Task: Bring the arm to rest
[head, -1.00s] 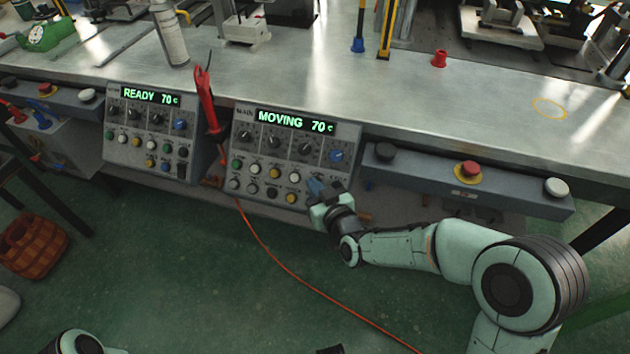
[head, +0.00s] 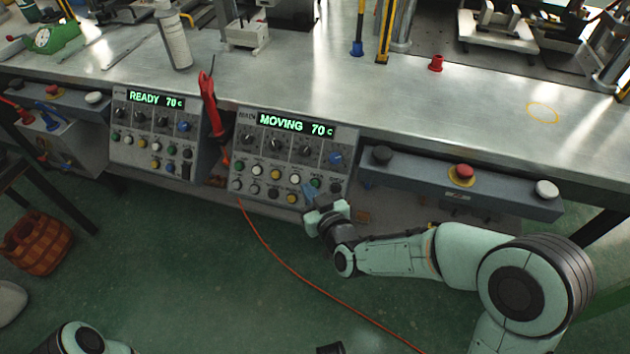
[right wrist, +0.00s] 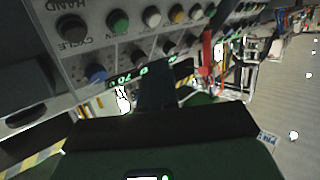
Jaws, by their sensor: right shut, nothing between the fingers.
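My right arm reaches in from the lower right in the head view. Its gripper (head: 312,197) is shut and empty, just in front of the lower right part of the main control panel (head: 243,152). The panel's display reads MOVING 70 C. In the right wrist view the dark fingers (right wrist: 155,90) are closed together, with the panel's knobs and buttons (right wrist: 118,22) beyond them. I cannot tell from these views whether the fingertips touch the panel. Only a rounded part of my left arm shows at the bottom left of the head view; its gripper is not visible.
A second panel (head: 150,105) reading READY 70 C stands to the left, with a red tool (head: 210,103) between the two. A button box (head: 410,178) with a red stop button (head: 461,173) runs along the bench's front edge. An orange cable (head: 300,280) crosses the open green floor.

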